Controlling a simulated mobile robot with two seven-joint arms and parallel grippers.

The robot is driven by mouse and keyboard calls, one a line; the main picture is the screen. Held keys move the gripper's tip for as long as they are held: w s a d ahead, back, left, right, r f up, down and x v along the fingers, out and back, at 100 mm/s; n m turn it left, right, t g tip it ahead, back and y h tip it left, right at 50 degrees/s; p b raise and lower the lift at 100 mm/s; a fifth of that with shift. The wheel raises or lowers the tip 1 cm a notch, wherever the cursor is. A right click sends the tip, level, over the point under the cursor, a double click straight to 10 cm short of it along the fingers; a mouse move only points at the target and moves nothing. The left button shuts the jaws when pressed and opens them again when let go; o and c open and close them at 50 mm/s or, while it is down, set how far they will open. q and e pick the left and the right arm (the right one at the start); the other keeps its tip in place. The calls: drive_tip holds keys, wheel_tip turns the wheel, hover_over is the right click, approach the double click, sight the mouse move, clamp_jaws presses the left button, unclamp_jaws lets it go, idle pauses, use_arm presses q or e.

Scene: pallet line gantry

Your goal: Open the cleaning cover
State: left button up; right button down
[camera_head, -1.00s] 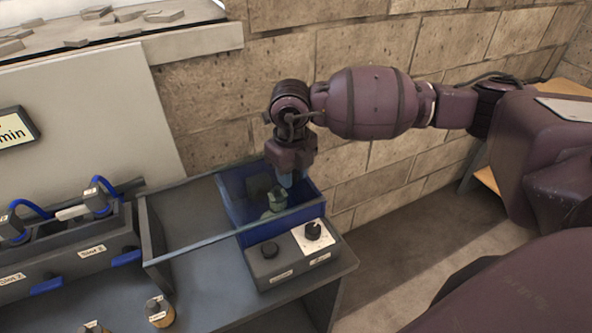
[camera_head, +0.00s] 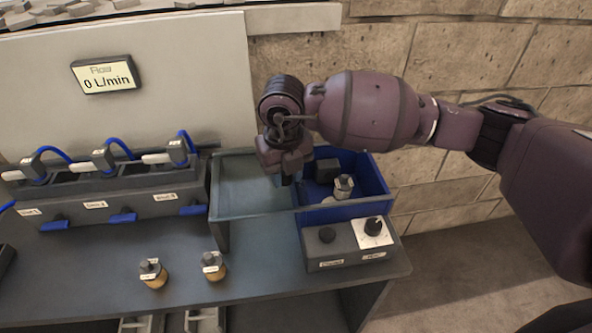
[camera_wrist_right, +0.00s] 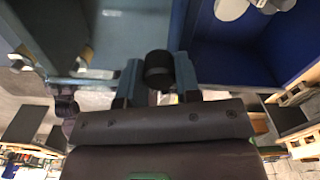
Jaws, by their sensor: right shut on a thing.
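The cleaning cover appears to be a clear, grey-green pane (camera_head: 248,190) on the grey frame left of the blue bin (camera_head: 372,180). My right gripper (camera_head: 284,178) points down at the border between pane and bin. In the right wrist view, my right gripper (camera_wrist_right: 158,82) is shut on a black knob (camera_wrist_right: 158,66), with a finger on each side. The pane's bluish-grey surface (camera_wrist_right: 118,30) lies to the left there, and the bin's blue inside (camera_wrist_right: 225,62) lies open to the right. My left gripper is out of view.
A control box (camera_head: 340,246) with a black button and a dial stands in front of the bin. A metal fitting (camera_head: 343,186) is inside the bin. Two brass-based fittings (camera_head: 153,273) (camera_head: 214,265) stand on the bench. A slotted rack (camera_head: 110,200) with blue hoses and a flow display (camera_head: 104,76) are left.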

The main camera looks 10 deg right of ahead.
drive_tip(key=shift+r, duration=0.15)
drive_tip(key=c, duration=0.8)
unclamp_jaws()
drive_tip(key=shift+c, duration=0.2)
drive_tip(key=shift+r, duration=0.4)
wheel_tip(320, 180, up, 9)
drive_tip(key=shift+p, duration=0.3)
drive_tip(key=shift+r, duration=0.45)
